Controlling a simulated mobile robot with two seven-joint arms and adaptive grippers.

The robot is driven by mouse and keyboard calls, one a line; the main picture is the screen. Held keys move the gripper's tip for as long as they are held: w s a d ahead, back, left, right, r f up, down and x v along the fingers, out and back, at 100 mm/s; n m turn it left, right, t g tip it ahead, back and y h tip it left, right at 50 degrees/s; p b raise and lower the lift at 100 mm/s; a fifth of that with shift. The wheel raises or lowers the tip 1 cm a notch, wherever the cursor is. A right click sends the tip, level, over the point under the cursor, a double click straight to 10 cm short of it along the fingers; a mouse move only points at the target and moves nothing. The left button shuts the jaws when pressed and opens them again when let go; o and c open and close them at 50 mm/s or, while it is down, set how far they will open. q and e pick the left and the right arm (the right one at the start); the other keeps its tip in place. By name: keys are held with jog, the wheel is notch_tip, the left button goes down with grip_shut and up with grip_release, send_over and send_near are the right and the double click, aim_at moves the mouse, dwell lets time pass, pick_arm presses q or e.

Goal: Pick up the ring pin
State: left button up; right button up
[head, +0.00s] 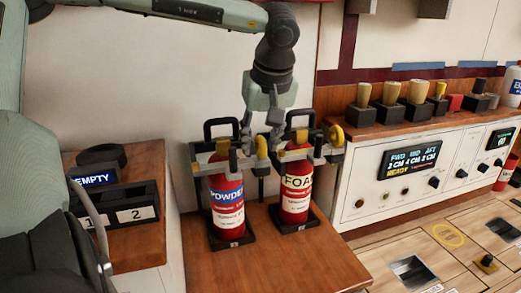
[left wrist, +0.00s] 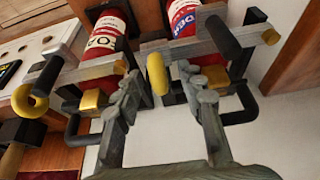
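Two red extinguishers stand side by side, the POWDER one (head: 227,205) and the FOAM one (head: 295,190). Each has a yellow ring pin at the right of its head in the head view: the POWDER ring pin (head: 261,147) and the FOAM ring pin (head: 336,135). My left gripper (head: 260,138) points down between the two extinguisher heads, at the POWDER ring pin. In the left wrist view, the fingers (left wrist: 158,85) are spread, with the POWDER ring pin (left wrist: 156,73) between the tips. Contact cannot be told. The FOAM ring pin (left wrist: 28,102) is outside the fingers. My right gripper is not in view.
Black carry handles (head: 221,127) rise close around the fingers. A dark holder (head: 125,210) marked EMPTY, 1 and 2 stands at the left. A white control panel (head: 365,195) with knobs and a display is at the right. The wooden shelf front (head: 285,262) is clear.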

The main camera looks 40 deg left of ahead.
pick_arm(q)
grip_shut()
jog(key=shift+r, duration=0.2)
